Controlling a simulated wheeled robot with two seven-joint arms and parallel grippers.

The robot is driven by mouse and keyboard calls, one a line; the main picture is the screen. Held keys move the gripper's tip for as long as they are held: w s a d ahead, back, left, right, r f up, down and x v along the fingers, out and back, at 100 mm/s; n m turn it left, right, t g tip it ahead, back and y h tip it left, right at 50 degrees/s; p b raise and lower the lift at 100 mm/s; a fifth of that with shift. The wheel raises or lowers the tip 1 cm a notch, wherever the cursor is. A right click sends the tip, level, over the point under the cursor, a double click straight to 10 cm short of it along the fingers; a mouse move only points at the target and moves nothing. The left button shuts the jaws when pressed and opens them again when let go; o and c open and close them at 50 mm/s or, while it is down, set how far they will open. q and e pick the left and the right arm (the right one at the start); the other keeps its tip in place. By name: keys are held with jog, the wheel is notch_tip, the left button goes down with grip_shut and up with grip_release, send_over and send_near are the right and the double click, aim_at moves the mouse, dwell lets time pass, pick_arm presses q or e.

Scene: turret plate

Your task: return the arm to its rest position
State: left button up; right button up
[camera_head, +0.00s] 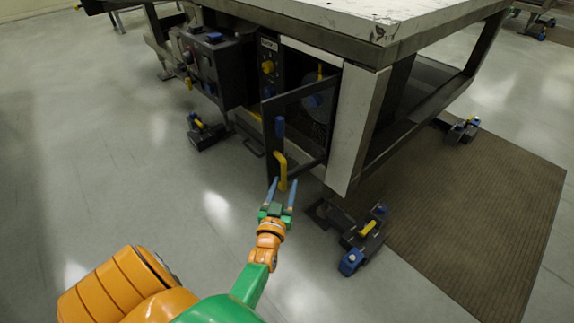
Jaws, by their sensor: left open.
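My left arm reaches up from the bottom of the head view, orange and green. Its left gripper (281,193) is open, with two blue-grey fingers pointing toward the yellow door handle (281,172). The handle's lower end appears between or just beyond the fingertips; I cannot tell whether they touch. The dark-framed door (301,113) of the machine stands open. My right gripper is not in view.
The machine has a large worn top (330,20) and a control box (215,68) on its left side. Feet with blue and yellow parts, such as the near one (362,236), stick out at floor level. A brown mat (460,210) lies at right. The floor at left is clear.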

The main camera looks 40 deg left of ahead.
pick_arm(q)
jog(key=shift+v, duration=1.7)
